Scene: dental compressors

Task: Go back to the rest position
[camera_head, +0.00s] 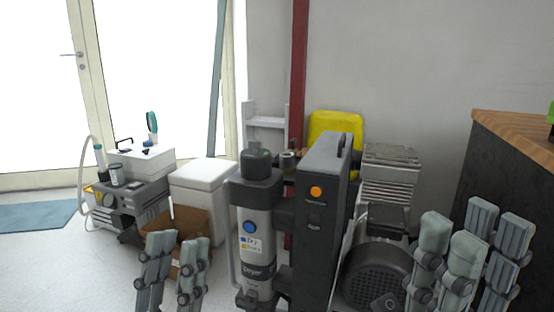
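My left gripper (178,245) is at the lower left of the head view, fingers pointing up with a gap between them and nothing held. My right gripper (474,228) is at the lower right, fingers pointing up and spread, also empty. The lower parts of both grippers are cut off by the picture's edge.
A brown cardboard box (188,224) is behind my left gripper. A white box (203,188) and a grey machine (130,198) with a hose stand further back left. A yellow case (335,130) is behind the compressor. A dark counter (510,165) with a wooden top is at right.

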